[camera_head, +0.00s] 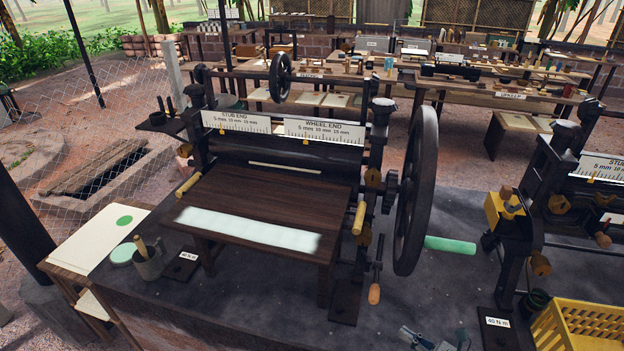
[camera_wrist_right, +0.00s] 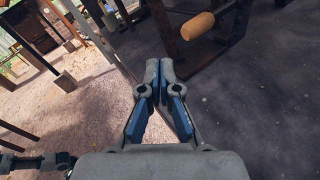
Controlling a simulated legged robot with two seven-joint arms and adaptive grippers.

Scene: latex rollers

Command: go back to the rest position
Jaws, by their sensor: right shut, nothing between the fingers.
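My right gripper (camera_head: 428,341) shows at the bottom edge of the head view, in front of the dark bench and apart from the roller machine. In the right wrist view my right gripper (camera_wrist_right: 160,72) is shut, its fingertips together with nothing between them. My left gripper is not in view. The roller machine (camera_head: 262,168) stands on the bench with a dark wooden feed table (camera_head: 262,190). A pale latex sheet (camera_head: 248,228) lies flat on that table. The large handwheel (camera_head: 416,190) is on the machine's right side.
A wooden crank handle (camera_head: 374,294) hangs at the machine's front right; it also shows in the right wrist view (camera_wrist_right: 197,26). A pale green roll (camera_head: 450,245) lies right of the handwheel. A yellow crate (camera_head: 580,328) stands at right. A mug (camera_head: 148,262) stands at left.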

